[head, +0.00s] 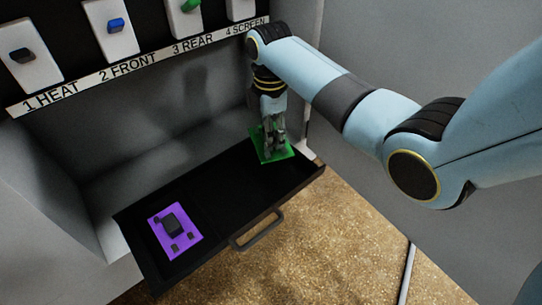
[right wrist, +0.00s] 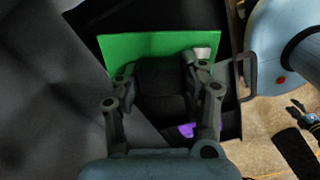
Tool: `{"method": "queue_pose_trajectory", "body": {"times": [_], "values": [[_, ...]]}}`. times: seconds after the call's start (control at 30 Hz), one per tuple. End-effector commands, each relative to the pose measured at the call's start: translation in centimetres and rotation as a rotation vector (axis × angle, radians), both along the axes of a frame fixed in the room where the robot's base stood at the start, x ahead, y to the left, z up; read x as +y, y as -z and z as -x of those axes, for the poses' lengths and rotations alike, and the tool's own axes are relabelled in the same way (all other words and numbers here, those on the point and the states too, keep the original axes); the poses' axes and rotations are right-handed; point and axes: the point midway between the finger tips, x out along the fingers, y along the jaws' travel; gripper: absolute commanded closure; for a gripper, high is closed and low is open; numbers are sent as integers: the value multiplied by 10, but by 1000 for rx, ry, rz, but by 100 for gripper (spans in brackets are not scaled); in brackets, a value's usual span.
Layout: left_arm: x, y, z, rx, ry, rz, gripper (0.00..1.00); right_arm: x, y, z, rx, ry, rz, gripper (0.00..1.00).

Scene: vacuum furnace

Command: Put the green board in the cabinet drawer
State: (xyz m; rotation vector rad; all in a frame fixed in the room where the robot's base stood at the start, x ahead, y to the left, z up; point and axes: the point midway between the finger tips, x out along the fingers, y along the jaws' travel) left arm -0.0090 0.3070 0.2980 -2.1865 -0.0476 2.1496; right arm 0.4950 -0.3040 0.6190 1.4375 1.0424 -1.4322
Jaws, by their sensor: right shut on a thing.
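The green board (head: 284,153) is at the right end of the open black cabinet drawer (head: 232,186) in the head view. My right gripper (head: 272,148) points down at it and is shut on it. In the right wrist view the board (right wrist: 150,46) lies flat across the fingertips of the gripper (right wrist: 165,75). The fingers hide part of the board. I cannot tell whether the board touches the drawer floor.
A purple board (head: 187,217) with dark parts lies in the drawer's left half. The drawer handle (head: 257,230) sticks out in front. Above is a panel with labelled switches, 1 HEAT to 4 SCREEN (head: 140,65). The drawer's middle is clear.

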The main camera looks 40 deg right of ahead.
Motion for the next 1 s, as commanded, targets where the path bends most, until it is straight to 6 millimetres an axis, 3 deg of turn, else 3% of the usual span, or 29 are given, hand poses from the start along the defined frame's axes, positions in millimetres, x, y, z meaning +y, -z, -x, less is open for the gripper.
{"method": "queue_pose_trajectory", "body": {"times": [0.03,0.1,0.37,0.53,0.93,0.97,1.0], "values": [[1,9,1,3,1,-1,60,0,18,2,7,-1,0,90],[4,14,-2,3,2,-5,60,0,34,3,8,0,-1,90],[9,21,-8,7,4,-10,60,0,58,1,4,0,0,90],[13,31,-12,10,7,-16,60,0,85,2,7,1,0,90],[15,30,-14,13,7,-18,60,0,90,1,3,1,0,90],[15,30,-14,13,7,-19,60,0,90,1,3,1,0,55],[15,30,-14,14,7,-18,60,0,90,1,3,1,0,50]]}}
